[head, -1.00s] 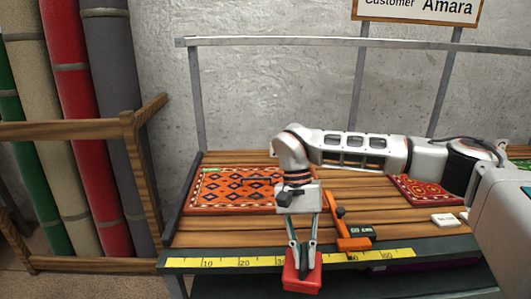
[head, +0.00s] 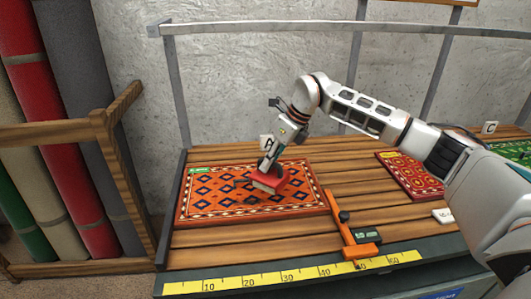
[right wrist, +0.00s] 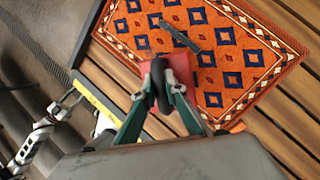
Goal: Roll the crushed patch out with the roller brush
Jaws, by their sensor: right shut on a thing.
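The orange patterned rug (head: 215,208) lies flat at the left of the wooden bench; it also shows in the right wrist view (right wrist: 285,45). My right gripper (head: 268,170) is shut on a red brush (head: 272,184) over the rug's middle right. In the right wrist view the gripper (right wrist: 163,98) pinches the brush's dark rounded grip, and its red body (right wrist: 181,66) shows behind. Whether the brush touches the rug cannot be told. A dark grey strip (right wrist: 180,36) on the rug, perhaps the crushed patch, lies just beyond the brush.
An orange gauge (head: 345,228) with a black knob and display stands right of the rug. A smaller red rug (head: 410,178) lies farther right. A yellow ruler (head: 295,275) runs along the bench's front edge. A metal rail (head: 250,27) stands behind.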

